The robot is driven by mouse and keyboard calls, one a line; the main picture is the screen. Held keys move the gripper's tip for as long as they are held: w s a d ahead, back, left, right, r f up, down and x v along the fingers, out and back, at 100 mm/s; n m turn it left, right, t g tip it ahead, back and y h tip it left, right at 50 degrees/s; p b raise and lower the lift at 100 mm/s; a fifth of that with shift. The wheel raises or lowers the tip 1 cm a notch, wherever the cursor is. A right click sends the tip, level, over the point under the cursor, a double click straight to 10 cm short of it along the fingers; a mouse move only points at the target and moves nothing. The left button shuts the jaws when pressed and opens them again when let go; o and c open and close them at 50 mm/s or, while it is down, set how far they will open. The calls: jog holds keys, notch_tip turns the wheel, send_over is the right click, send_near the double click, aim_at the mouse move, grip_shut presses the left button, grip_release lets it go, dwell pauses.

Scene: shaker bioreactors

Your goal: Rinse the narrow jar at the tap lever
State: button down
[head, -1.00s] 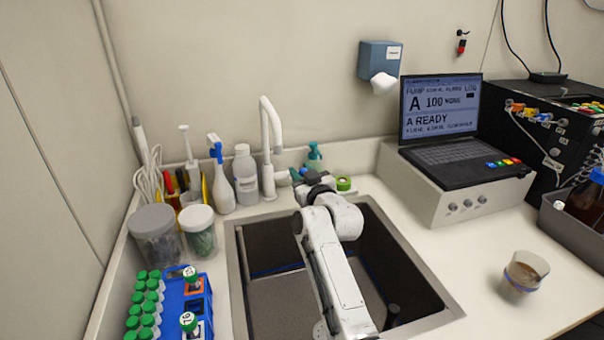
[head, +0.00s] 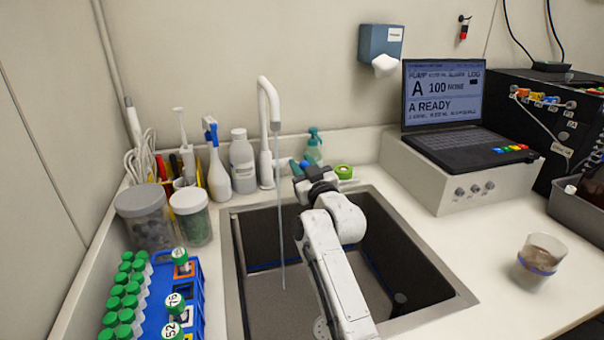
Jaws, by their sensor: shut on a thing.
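The white tap (head: 266,120) stands behind the sink (head: 470,297), and a thin stream of water (head: 281,220) runs from its spout into the basin. My gripper (head: 301,168) is at the back edge of the sink, just right of the tap's base. It is shut at the tap's lever, which is mostly hidden by the gripper and hard to make out. A clear jar (head: 540,258) with brown liquid and a blue band stands on the counter at the right, away from my gripper. I cannot tell whether it is the narrow jar.
Two lidded tubs (head: 145,218), a spray bottle (head: 218,170) and a white bottle (head: 243,165) stand left of the tap. A blue tube rack (head: 195,290) is left of the sink. A laptop (head: 455,110) sits on a box at the right. Counter right of the sink is mostly clear.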

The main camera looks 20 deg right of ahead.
jog(key=c, duration=1.1)
grip_release()
jog(key=shift+c, duration=0.2)
jog(key=shift+r, duration=0.3)
notch_tip(320, 180, up, 2)
jog(key=shift+r, duration=0.2)
jog(key=s+r, duration=1)
jog(key=s, duration=0.4)
